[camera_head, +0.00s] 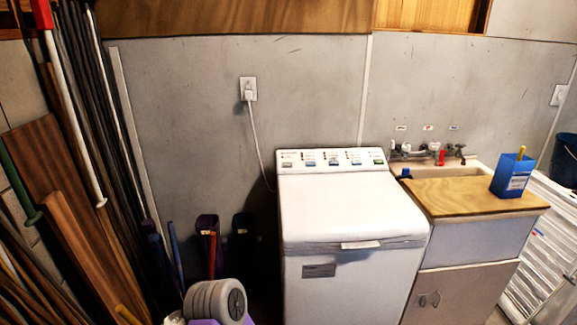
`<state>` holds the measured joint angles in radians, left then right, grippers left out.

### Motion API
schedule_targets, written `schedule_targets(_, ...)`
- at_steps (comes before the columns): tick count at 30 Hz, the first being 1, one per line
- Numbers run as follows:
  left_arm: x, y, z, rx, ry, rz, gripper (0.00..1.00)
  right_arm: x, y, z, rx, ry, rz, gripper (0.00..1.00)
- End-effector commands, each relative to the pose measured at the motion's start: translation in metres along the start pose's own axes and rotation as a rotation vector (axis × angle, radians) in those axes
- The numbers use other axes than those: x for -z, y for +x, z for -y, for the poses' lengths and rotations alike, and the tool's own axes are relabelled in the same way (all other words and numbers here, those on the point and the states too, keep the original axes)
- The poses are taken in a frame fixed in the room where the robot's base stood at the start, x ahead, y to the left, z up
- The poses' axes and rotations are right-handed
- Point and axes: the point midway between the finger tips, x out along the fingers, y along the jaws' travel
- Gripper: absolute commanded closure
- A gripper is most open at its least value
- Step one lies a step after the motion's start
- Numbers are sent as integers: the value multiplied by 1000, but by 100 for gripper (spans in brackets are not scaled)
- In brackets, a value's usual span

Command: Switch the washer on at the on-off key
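The washer (345,208) is a white top-loader with its lid shut, standing against the grey wall in the middle of the head view. Its control panel (331,161) runs along the back edge and carries several small keys, blue and dark, with a green one (378,162) at the right end. The labels are too small to read, so I cannot tell which is the on-off key. Neither of my grippers shows in this view.
A sink cabinet with a wooden board (470,198) stands right of the washer, with a blue box (512,175) on it. Planks and poles (75,130) lean at the left. A grey roller (215,301) stands low at the front left. A cord runs from the wall outlet (248,88).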

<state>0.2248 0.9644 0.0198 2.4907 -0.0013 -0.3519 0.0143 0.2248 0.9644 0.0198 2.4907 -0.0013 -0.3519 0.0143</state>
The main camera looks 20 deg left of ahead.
Motion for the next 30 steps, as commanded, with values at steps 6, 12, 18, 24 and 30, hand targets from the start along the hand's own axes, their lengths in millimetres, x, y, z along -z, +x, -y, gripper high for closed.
schedule_targets(6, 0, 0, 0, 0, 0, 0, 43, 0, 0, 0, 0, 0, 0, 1)
schedule_targets(12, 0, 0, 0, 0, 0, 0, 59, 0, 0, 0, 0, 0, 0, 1)
schedule_targets(18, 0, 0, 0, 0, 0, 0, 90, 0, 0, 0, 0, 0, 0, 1)
schedule_targets(24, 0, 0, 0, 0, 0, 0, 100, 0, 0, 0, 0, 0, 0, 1)
schedule_targets(30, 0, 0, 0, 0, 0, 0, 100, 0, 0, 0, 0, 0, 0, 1)
